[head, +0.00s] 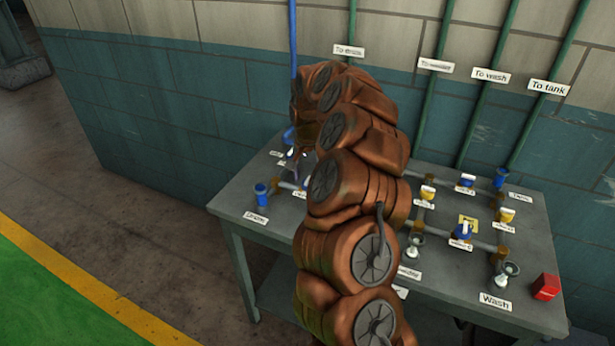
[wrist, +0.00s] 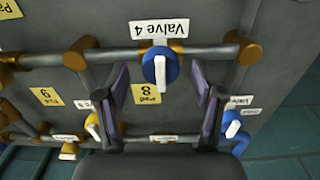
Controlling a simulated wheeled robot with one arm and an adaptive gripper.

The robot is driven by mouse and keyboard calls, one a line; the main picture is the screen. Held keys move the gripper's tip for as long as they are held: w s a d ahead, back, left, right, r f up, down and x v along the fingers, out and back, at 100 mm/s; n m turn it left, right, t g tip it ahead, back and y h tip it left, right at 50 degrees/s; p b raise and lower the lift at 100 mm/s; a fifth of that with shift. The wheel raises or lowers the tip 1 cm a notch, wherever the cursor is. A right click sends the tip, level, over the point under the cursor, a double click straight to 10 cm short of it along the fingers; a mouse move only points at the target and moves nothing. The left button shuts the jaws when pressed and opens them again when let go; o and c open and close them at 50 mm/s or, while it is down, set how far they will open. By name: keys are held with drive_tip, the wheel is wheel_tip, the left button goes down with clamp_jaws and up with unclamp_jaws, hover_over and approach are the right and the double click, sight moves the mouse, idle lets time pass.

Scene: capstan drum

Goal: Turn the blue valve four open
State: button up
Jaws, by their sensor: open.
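The blue valve four (wrist: 149,67) is in the wrist view, on a grey horizontal pipe, under a white "Valve 4" label (wrist: 158,29). Its white handle (wrist: 160,73) points up and down in the picture, across the pipe. My gripper (wrist: 165,95) is open, one purple-grey finger on each side of the valve and somewhat below it in the picture. I see no contact between fingers and handle. In the head view, my brown arm hides the middle of the table, and I cannot make out valve four there.
The grey table (head: 245,205) carries pipes and valves against a teal wall. Another blue valve (wrist: 239,146) is at lower right in the wrist view, a yellow valve (wrist: 93,134) at lower left. A red box (head: 545,287) sits at the table's right. Vertical green pipes (head: 487,95) rise behind.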

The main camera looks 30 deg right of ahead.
drive_tip(key=shift+f, duration=0.4)
drive_tip(key=c, duration=1.1)
